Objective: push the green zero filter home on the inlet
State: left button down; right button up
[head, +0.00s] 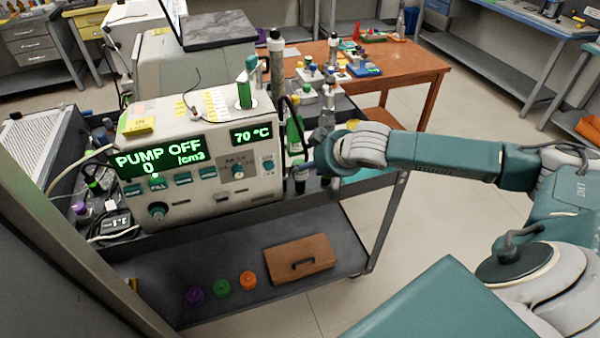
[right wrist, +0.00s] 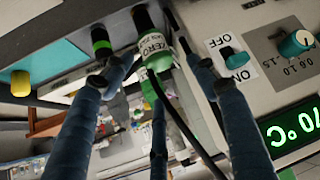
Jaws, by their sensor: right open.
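The green zero filter (right wrist: 156,52), with a white ZERO label, shows in the right wrist view. A black end points to the top of that picture and a black tube runs from its other end. In the head view a green body (head: 295,136) stands at the classifier's right side, partly hidden by a tube. My right gripper (right wrist: 160,72) is open, its fingers spread around the filter and apart from it. In the head view the right gripper (head: 304,167) is beside the classifier's front right corner. The inlet joint is hidden or too small to tell. My left gripper is out of view.
The classifier (head: 205,192) reads PUMP OFF, 0 /cm3 and 70 °C. It stands on a dark cart whose lower shelf (head: 220,268) holds a brown case (head: 299,258) and coloured caps. A dark post (head: 276,62) rises behind. Floor to the right is clear.

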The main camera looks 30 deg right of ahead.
aim_at(300, 176)
jog(key=p+x, duration=0.1)
jog(key=x, duration=0.4)
jog(key=shift+f, duration=0.25)
jog(key=shift+s, duration=0.15)
jog(key=shift+r, duration=0.1)
jog(key=c, duration=1.1)
